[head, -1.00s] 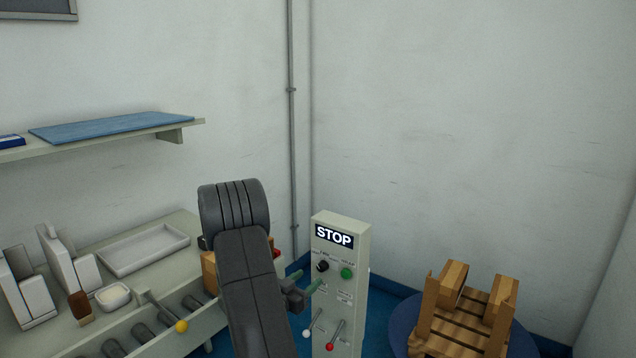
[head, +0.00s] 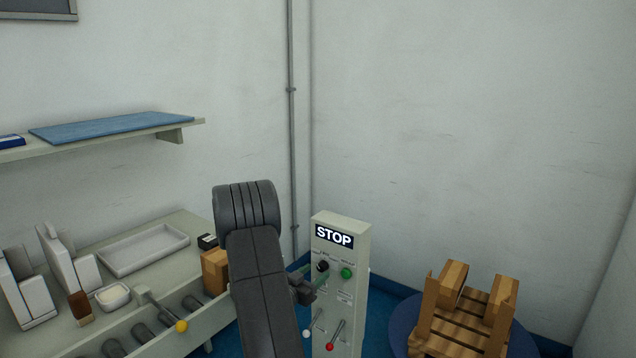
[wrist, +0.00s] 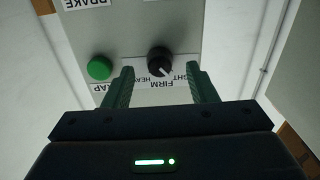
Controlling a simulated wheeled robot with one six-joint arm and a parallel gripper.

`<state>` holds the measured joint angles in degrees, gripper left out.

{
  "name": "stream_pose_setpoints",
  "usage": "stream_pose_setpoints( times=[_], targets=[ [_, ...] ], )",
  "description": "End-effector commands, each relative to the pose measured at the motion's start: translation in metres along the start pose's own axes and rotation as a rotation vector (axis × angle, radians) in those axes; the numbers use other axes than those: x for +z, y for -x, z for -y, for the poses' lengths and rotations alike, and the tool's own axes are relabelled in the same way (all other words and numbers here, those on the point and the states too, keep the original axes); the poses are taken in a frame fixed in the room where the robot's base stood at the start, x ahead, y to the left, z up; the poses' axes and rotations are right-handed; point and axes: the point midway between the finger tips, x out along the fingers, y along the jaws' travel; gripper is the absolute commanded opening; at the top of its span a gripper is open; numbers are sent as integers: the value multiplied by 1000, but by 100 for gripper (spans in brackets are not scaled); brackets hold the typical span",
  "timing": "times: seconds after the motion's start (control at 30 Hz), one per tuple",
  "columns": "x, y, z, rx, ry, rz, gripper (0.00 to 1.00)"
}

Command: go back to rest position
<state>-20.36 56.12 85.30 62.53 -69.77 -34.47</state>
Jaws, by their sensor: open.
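My gripper (head: 315,281) is in front of the pale control post (head: 355,238) and below its lit STOP sign (head: 334,236). In the wrist view its two green fingers (wrist: 162,80) are apart with nothing held. The black knob (wrist: 160,61) shows between and just beyond the fingertips, with FIRM and HEAVY labels upside down beside it. In the head view the knob (head: 323,266) is partly covered by a finger. I cannot tell whether a finger touches it. A green button (wrist: 99,68) lies left of the fingers in the wrist view.
White-tipped and red-tipped levers (head: 330,347) stick out low on the post. A roller bench (head: 215,318) with a white tray (head: 145,250) and a cardboard-coloured box (head: 215,270) stands left. The wall space above is clear.

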Motion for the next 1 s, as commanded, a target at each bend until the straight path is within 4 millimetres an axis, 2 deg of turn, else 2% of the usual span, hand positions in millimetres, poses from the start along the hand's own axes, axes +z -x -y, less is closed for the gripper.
stream_pose_setpoints(
  times=[0.03,0.13,1.0],
  targets=[
    [0,-12,-1,4,-1,-1,52],
    [0,-30,-1,3,-7,-1,52],
    [2,-26,0,0,-813,-1,52]
  ],
)
